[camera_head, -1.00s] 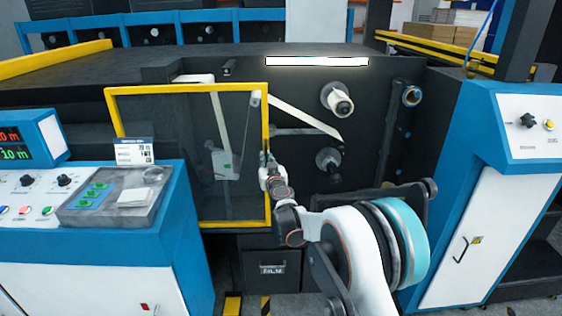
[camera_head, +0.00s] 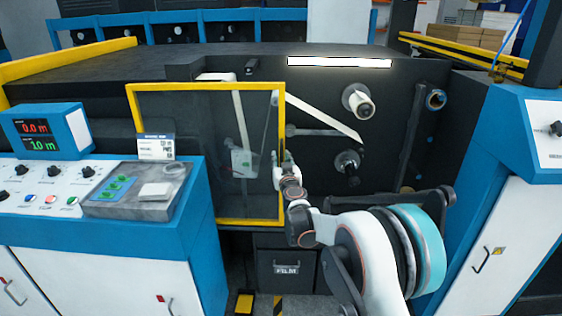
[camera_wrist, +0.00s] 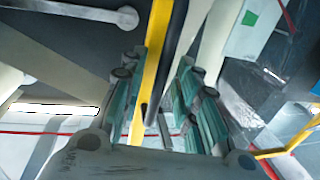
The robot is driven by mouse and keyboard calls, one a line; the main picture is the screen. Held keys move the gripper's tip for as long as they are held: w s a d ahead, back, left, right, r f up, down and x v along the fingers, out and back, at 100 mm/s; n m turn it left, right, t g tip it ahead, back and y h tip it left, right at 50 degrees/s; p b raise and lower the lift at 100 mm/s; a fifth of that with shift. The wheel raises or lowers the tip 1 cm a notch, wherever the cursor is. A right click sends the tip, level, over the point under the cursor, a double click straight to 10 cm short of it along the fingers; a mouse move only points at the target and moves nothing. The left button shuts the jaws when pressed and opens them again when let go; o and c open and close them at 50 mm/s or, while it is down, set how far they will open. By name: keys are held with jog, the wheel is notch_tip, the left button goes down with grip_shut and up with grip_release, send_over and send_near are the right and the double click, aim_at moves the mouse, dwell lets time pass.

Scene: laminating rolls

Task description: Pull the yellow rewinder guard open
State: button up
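The rewinder guard is a see-through panel in a yellow frame (camera_head: 205,87). It stands in front of the web rollers and looks closed or nearly closed. My gripper (camera_head: 283,165) is at the guard's right edge, about mid-height, in the head view. In the wrist view, the yellow frame bar (camera_wrist: 153,65) runs beyond my gripper (camera_wrist: 163,105). A dark bar-like handle (camera_wrist: 170,60) reaches down between its green-padded fingers. The fingers stand apart, with gaps visible beside the handle. The fingertip contact is too small to judge in the head view.
A blue and white control console (camera_head: 100,222) stands close at the left. A blue and white cabinet (camera_head: 510,230) stands at the right. Rollers (camera_head: 358,103) stick out right of the guard. A FILM box (camera_head: 287,272) sits low beneath it.

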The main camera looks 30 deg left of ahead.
jog(key=v, duration=1.2)
